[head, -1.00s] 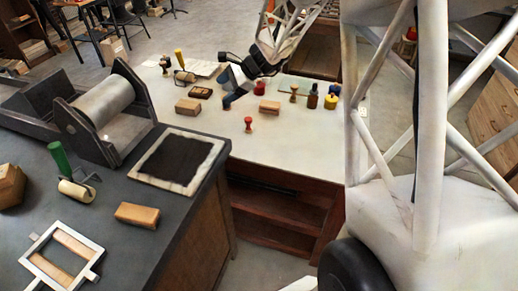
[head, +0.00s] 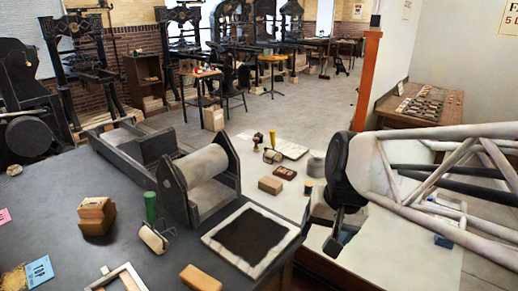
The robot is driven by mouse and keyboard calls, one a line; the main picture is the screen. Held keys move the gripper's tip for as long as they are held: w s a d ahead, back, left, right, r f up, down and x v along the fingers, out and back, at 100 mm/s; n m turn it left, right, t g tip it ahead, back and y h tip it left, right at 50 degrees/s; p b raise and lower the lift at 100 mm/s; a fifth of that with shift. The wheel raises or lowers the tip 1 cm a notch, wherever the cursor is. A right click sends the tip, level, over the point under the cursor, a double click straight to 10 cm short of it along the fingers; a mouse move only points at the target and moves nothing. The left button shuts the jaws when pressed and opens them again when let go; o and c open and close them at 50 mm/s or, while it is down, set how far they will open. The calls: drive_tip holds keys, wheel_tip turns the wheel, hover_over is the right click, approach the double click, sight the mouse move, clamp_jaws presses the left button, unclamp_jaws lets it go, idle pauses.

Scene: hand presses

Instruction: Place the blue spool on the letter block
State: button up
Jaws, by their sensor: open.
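My gripper (head: 338,232) is open and hangs low over the pale table, right of the inked plate. A small dark blue shape (head: 332,246) shows at its lower end; I cannot tell if it is the blue spool or a fingertip. Another small blue thing (head: 443,241) shows through my arm's lattice, too hidden to name. A tan block (head: 270,185) lies on the pale table left of my gripper, and a smaller brown block (head: 285,172) lies behind it. No letter is readable on either, so I cannot tell which is the letter block.
My arm covers much of the pale table's right side. A dark cylinder (head: 308,187) stands just left of my gripper. The inked plate (head: 250,238), the roller press (head: 203,175) and a green-handled brayer (head: 151,220) are on the dark bench at left.

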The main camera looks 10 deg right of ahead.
drive_tip(key=s+n+h, duration=0.2)
drive_tip(key=s, duration=0.4)
drive_tip(key=shift+s+d+n+t, duration=0.2)
drive_tip(key=shift+d+n+t, duration=0.1)
drive_tip(key=shift+d+n, duration=0.15)
drive_tip(key=shift+w, duration=0.1)
drive_tip(key=m+g, duration=0.3)
drive_tip(key=m, duration=1.5)
hover_over(309, 183)
drive_tip(key=f, duration=2.1)
drive_tip(key=shift+s+a+f, duration=0.1)
drive_tip(key=shift+s+f, duration=0.05)
drive_tip(key=shift+s, duration=0.1)
drive_tip(key=shift+w+f, duration=0.2)
